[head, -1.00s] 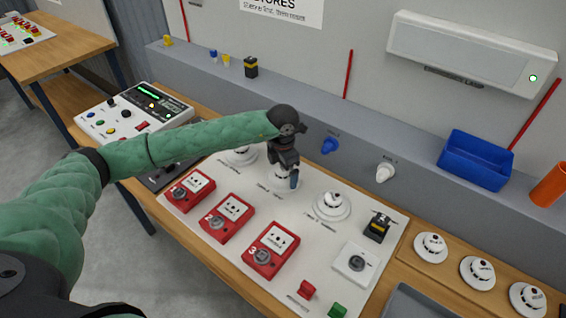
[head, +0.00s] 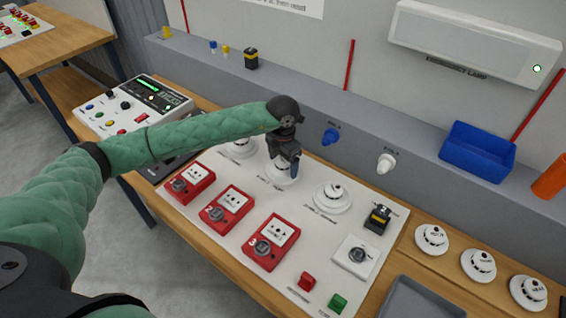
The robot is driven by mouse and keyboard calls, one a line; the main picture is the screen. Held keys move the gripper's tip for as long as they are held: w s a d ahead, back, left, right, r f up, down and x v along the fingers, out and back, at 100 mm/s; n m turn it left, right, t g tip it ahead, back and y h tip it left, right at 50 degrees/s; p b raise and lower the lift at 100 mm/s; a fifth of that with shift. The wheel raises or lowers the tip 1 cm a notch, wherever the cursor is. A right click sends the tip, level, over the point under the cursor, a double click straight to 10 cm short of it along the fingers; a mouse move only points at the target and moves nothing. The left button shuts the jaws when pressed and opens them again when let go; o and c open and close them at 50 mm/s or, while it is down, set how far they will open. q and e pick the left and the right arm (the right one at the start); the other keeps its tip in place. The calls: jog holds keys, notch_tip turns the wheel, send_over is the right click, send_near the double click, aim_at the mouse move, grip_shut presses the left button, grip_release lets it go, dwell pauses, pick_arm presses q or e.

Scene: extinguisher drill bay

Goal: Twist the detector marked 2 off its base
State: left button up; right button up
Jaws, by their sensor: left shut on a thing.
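Three white round detectors sit in a row on the white board (head: 315,240). The middle detector (head: 277,179), by its place number 2, is largely hidden under my left gripper (head: 284,166). The gripper points down and is shut on this detector, which is still at its base; its label is too small to read. The left detector (head: 239,149) is partly behind my arm, and the right detector (head: 332,195) is in plain view. My right gripper is not in view.
Red call points (head: 271,243) stand in front of the detectors. A black and yellow device (head: 378,217) is to their right. Several spare detectors (head: 478,264) lie on the wood at right, beside a grey tray (head: 422,300). A blue bin (head: 477,152) stands on the ledge behind.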

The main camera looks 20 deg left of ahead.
pick_arm(q)
jog(key=shift+f+n, duration=0.1)
jog(key=shift+n, duration=0.2)
jog(key=shift+n+b, duration=0.45)
jog(key=shift+n, duration=0.35)
jog(key=shift+n+b, duration=0.3)
jog(key=shift+n, duration=0.7)
jog(key=shift+n+b, duration=0.35)
jog(key=shift+n, duration=0.65)
jog(key=shift+r+p, duration=0.55)
jog(key=shift+r, duration=2.55)
